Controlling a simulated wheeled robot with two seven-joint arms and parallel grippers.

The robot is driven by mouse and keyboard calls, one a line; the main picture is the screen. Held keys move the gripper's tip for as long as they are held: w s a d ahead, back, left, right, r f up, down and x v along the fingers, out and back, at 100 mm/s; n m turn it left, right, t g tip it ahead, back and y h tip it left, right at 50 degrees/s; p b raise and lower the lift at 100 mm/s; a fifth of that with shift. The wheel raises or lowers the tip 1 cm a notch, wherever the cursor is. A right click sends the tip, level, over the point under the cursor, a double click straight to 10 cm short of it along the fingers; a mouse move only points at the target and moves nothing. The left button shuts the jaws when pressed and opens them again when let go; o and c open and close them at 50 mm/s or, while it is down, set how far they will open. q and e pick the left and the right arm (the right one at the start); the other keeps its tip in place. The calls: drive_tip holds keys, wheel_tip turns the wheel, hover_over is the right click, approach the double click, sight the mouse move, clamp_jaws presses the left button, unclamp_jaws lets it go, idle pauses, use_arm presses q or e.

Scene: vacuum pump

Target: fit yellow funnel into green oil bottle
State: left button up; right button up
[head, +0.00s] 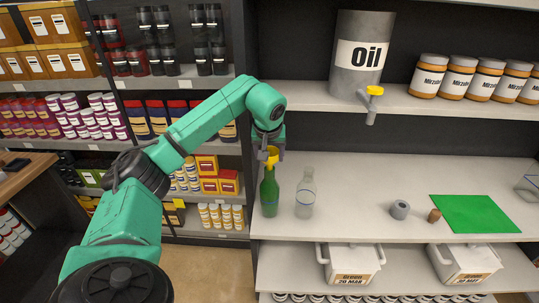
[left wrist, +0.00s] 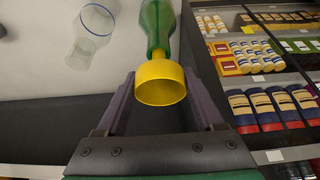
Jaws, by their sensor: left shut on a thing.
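The yellow funnel (head: 271,153) is right at the mouth of the green oil bottle (head: 269,194), which stands upright at the left end of the middle shelf. My left gripper (head: 269,147) is above the bottle and shut on the funnel. In the left wrist view the funnel's wide cup (left wrist: 160,84) lies between the two fingers. Its narrow end points at the neck of the green bottle (left wrist: 158,22), in line with it. I cannot tell how deep the spout sits in the neck. My right gripper is not in view.
A clear glass bottle (head: 305,194) stands just right of the green one. Farther right are a grey ring (head: 400,209), a small brown cork (head: 434,215) and a green mat (head: 474,213). A grey oil can (head: 350,84) with a yellow-handled tap overhangs from the upper shelf.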

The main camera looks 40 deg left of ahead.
use_arm(q)
drive_tip(key=shift+f+b, duration=0.45)
drive_tip(key=shift+f, duration=0.55)
drive_tip(key=o, duration=1.3)
drive_tip(key=shift+o, duration=0.2)
drive_tip(key=v, duration=1.4)
drive_tip(key=shift+r, duration=0.3)
drive_tip(key=shift+s+d, duration=0.1)
